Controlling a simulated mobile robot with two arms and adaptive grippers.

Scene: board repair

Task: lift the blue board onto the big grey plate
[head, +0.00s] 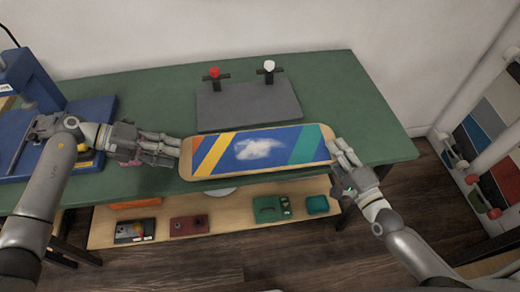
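The green table (340,85) is clear to the right of and behind the plate. A blue machine (40,90) stands at the left. A wooden shelf (240,227) below holds several boxes and tools. A rack of boards (490,120) stands at the right.

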